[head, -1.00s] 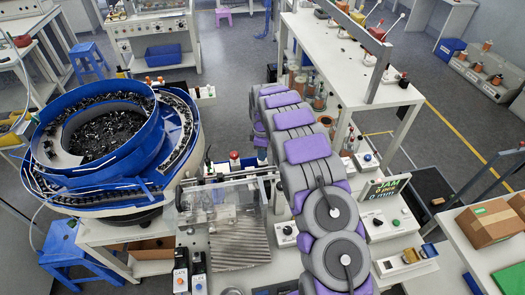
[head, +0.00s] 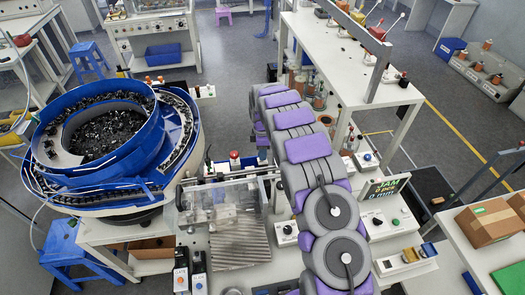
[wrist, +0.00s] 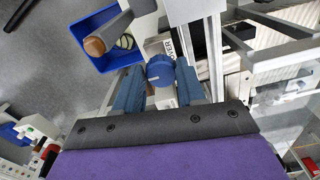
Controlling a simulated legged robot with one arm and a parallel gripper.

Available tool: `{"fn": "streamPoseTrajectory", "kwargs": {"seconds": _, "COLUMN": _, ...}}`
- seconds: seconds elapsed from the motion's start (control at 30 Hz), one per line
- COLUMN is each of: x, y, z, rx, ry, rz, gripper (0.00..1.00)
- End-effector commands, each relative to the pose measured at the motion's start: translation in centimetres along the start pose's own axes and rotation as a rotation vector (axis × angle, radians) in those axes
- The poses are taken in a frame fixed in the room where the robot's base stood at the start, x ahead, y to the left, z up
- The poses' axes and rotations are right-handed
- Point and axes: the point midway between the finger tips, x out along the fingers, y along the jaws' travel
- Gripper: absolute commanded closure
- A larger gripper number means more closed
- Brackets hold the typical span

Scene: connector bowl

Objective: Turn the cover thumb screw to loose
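In the wrist view a round blue knob, the cover thumb screw (wrist: 160,70), sits beside a white label that reads like "COVER" (wrist: 169,47). A pale mark shows near its lower edge. My gripper (wrist: 161,76) has one blue-grey finger on each side of the knob, and both fingertips look to be against it. In the head view my arm hides the gripper and the knob. The clear cover (head: 222,201) lies left of my arm, by the bowl feeder (head: 103,150).
Black parts fill the blue-rimmed bowl. A display reading "JAM" (head: 388,188) stands right of my arm, with small button boxes around it.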

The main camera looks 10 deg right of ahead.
Motion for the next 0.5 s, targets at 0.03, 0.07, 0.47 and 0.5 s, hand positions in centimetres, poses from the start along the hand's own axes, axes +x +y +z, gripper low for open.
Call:
{"fn": "streamPoseTrajectory", "kwargs": {"seconds": 0.03, "x": -0.29, "y": 0.24, "z": -0.05, "rx": 0.0, "ry": 0.001, "rz": 0.009, "gripper": 0.59}}
{"fn": "streamPoseTrajectory", "kwargs": {"seconds": 0.07, "x": -0.28, "y": 0.22, "z": -0.05, "rx": 0.0, "ry": 0.001, "rz": 0.008, "gripper": 0.56}}
{"fn": "streamPoseTrajectory", "kwargs": {"seconds": 0.47, "x": -0.08, "y": -0.12, "z": 0.02, "rx": 0.001, "ry": 0.0, "rz": -0.001, "gripper": 0.39}}
{"fn": "streamPoseTrajectory", "kwargs": {"seconds": 0.5, "x": -0.16, "y": -0.11, "z": 0.02, "rx": 0.001, "ry": 0.0, "rz": -0.001, "gripper": 0.39}}
